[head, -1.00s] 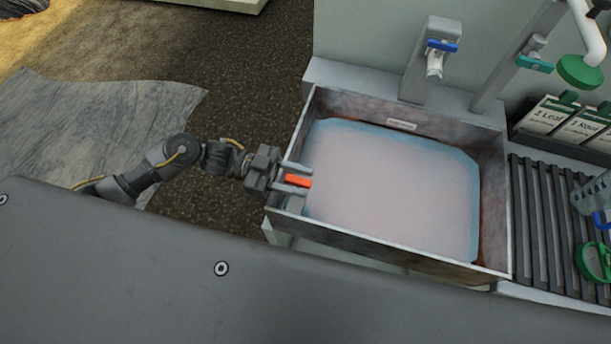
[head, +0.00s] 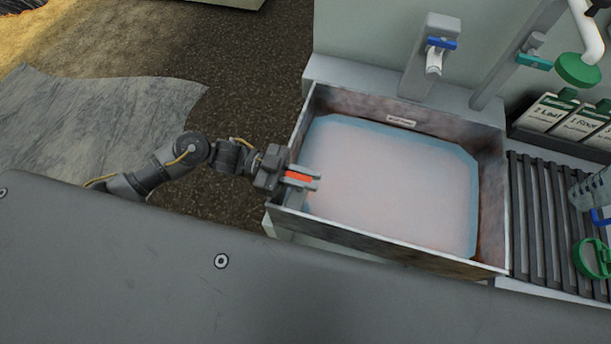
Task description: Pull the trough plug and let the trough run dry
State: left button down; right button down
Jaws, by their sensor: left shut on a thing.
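The trough (head: 395,247) is a metal basin with pinkish-white liquid (head: 390,190) in it, edged in pale blue. My left gripper (head: 306,180) reaches over the trough's left wall. It is shut on an orange-red piece (head: 298,177), which looks like the grip of the trough plug. Anything below this piece is hidden by the fingers, and I cannot tell whether the drain is open. My right gripper is not in view.
A tap with a blue lever (head: 441,43) stands behind the trough. A slatted rack (head: 540,220) lies to the right, with a green ring-shaped item (head: 587,258) and a clear jug (head: 588,192). White labelled packs (head: 550,113) stand at the back right.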

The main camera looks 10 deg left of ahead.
pick_arm(q)
notch_tip(320, 180, up, 5)
jog(key=p, duration=0.4)
jog(key=shift+f, duration=0.1)
jog(key=c, duration=1.4)
grip_release()
jog(key=shift+o, duration=0.2)
jog(key=shift+a+f+b, duration=0.2)
jog(key=shift+a+b, duration=0.25)
jog(key=shift+a, duration=0.1)
jog(key=a+b, duration=0.3)
jog(key=a, duration=0.6)
jog(key=shift+w+a+r, duration=0.15)
jog(key=shift+w+a, duration=0.2)
jog(key=shift+a, duration=0.05)
